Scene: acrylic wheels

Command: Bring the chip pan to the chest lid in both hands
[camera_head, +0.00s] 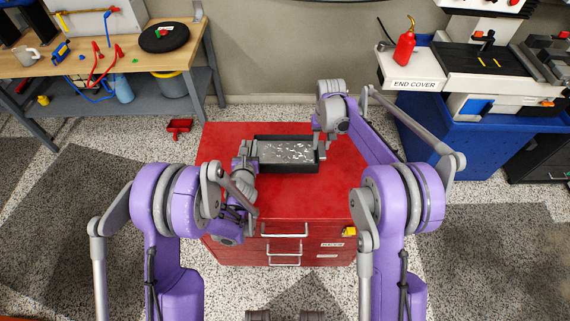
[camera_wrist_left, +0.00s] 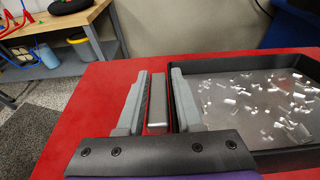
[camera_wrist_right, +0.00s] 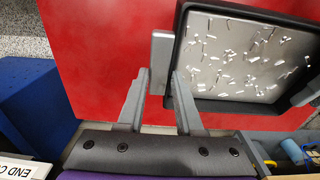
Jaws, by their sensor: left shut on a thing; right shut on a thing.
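The chip pan (camera_head: 288,170) is a dark rectangular tray with pale metal chips scattered over its grey floor. It is over the red chest lid (camera_head: 225,138); I cannot tell whether it rests on the lid or hangs just above. My left gripper (camera_head: 249,158) is shut on the grey handle (camera_wrist_left: 157,108) at the pan's left end. My right gripper (camera_head: 322,138) is at the pan's right end, shut on the other handle (camera_wrist_right: 161,55). The pan also shows in the right wrist view (camera_wrist_right: 245,100). Arm links partly hide the lid.
A wooden workbench (camera_head: 95,63) with tools stands at the back left, and a small red object (camera_head: 179,128) lies on the floor near it. A machine on a blue base (camera_head: 440,125) stands at the right. The lid's front part is bare.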

